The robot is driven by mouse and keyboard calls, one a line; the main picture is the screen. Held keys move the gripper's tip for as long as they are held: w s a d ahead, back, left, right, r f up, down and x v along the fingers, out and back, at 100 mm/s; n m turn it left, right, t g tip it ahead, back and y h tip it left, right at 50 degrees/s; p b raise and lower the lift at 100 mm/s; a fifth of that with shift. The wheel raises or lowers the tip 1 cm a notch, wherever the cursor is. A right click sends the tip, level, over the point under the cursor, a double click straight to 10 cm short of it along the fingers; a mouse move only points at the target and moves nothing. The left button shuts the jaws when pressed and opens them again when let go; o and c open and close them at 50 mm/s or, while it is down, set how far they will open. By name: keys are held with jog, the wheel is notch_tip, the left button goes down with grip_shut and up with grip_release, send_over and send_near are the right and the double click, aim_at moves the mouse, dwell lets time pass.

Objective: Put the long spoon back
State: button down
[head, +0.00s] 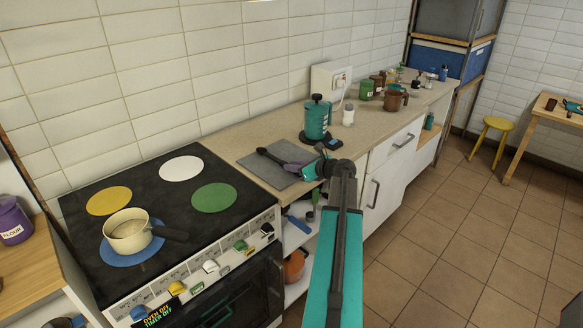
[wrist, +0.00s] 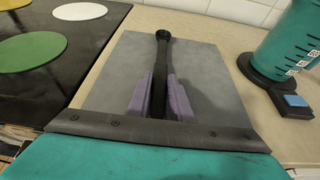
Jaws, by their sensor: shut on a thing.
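The long spoon is a dark, slender thing (head: 271,156) with a rounded end. It also shows in the wrist view (wrist: 163,48), pointing away from me. My gripper (head: 291,166) is shut on it, with a purple finger on each side, as the wrist view (wrist: 161,82) shows. The spoon is over a grey mat (head: 262,176) on the counter, also in the wrist view (wrist: 107,72). I cannot tell whether it touches the mat. The spoon's near part is hidden by my gripper.
A teal canister (head: 316,119) stands on a dark base behind my gripper. The black hob (head: 150,190) is at left with a cream pan (head: 127,235). A white socket box (head: 331,80) is on the wall. Brown mugs (head: 393,98) and jars are farther back.

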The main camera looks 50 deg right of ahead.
jog(key=c, duration=1.6)
grip_release()
jog(key=shift+f, duration=0.1)
jog(key=b+v, duration=0.2)
jog(key=v, duration=1)
